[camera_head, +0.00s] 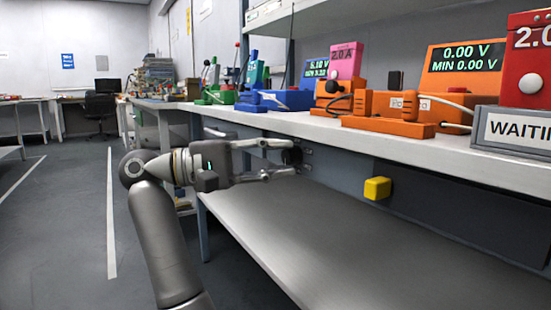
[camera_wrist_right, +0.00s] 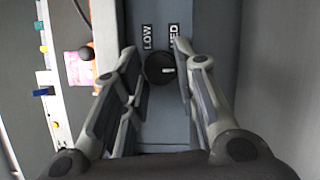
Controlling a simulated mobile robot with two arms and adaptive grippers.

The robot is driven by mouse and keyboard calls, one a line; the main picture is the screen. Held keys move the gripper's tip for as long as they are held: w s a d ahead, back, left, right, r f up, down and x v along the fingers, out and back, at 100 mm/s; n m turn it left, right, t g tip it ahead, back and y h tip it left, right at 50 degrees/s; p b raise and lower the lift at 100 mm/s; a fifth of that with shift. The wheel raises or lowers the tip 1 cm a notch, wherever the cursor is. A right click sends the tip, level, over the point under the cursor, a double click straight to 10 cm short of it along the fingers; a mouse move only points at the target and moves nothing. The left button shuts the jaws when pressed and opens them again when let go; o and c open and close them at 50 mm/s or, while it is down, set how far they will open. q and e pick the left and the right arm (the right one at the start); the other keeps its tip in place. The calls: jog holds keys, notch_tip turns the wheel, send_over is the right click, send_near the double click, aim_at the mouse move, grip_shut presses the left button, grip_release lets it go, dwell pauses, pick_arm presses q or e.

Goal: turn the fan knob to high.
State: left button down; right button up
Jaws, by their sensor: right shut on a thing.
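The fan knob (camera_wrist_right: 158,68) is round and black with a small white mark on its right side in the wrist view. It sits on a grey panel below the labels LOW (camera_wrist_right: 147,37) and MED (camera_wrist_right: 173,36). No HIGH label is readable; part of the panel is hidden behind my fingers. My right gripper (camera_head: 291,158) reaches under the bench's front edge and is shut on the knob, which shows dark between its fingertips (camera_head: 293,155). My left gripper is not in view.
The bench top (camera_head: 345,131) runs just above my right gripper and carries orange meters (camera_head: 462,72), blue and green fixtures and a grey sign. A yellow block (camera_head: 377,188) sticks out to the right of the gripper. A bare lower shelf (camera_head: 290,235) lies below.

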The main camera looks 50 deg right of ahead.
dwell(0.5)
jog(key=o, duration=1)
jog(key=shift+o, duration=0.2)
